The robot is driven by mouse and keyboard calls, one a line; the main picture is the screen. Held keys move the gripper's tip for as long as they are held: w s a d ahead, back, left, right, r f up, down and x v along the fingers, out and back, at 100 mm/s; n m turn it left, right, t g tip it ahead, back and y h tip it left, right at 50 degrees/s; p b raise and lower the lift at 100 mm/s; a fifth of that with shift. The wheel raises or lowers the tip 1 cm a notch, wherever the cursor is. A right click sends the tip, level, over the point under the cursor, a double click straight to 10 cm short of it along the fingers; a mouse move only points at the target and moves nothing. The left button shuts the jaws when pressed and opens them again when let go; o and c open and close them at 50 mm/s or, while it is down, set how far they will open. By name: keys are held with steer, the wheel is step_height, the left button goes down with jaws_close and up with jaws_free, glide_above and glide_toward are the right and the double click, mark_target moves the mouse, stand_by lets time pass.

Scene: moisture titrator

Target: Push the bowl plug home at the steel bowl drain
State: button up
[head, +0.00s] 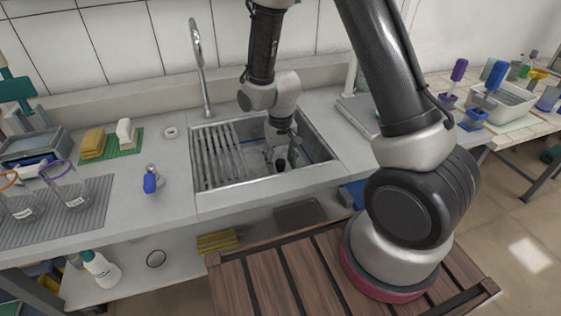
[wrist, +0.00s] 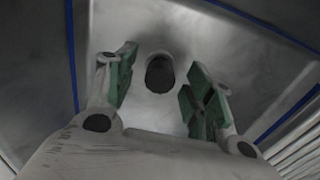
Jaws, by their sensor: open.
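The steel bowl (head: 232,182) is a sunken sink in the counter, with a slatted rack in its left part. My gripper (head: 279,157) is down inside the bowl, right of the rack. In the wrist view its two green-padded fingers (wrist: 160,82) are spread apart with nothing gripped. A dark round shape (wrist: 160,73) with a paler surround shows between and beyond the fingertips. It lies at the bowl floor, and I cannot tell whether it is the open drain or the plug seated in it. I cannot tell if the fingers touch anything.
A tall faucet (head: 201,70) stands behind the bowl. The bowl walls close in around my gripper. Another bench with a tray (head: 503,101) stands right.

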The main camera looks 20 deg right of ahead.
steer(key=shift+r, duration=3.8)
step_height(320, 180, up, 12)
steer(key=s+d+r+t, duration=0.2)
steer(key=s+d+r, duration=0.4)
steer(key=s, duration=0.3)
steer(key=s+d+r+t, duration=0.2)
steer(key=s+d+r, duration=0.4)
steer(key=s+d, duration=0.3)
steer(key=shift+s, duration=0.5)
